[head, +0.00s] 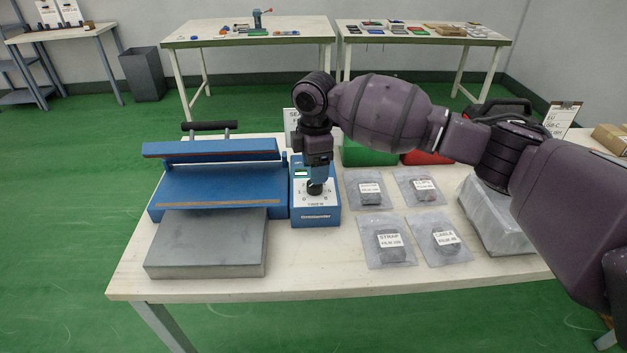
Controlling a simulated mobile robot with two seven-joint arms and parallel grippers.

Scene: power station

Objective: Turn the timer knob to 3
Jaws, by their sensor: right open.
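The timer knob (315,188) is a small dark knob on the top face of a blue control box (316,222) at the middle of the table. The dial marks around it are too small to read, so I cannot tell where it points. My right gripper (316,179) points straight down over the knob, its fingertips at or just above it. It hides part of the knob and the dial, and I cannot tell whether the fingers touch it. My left gripper is not in view.
A blue sealer (218,184) with a raised bar and grey plate (207,246) stands left of the box. Green (368,155) and red (425,158) bins stand behind. The table's front edge is clear.

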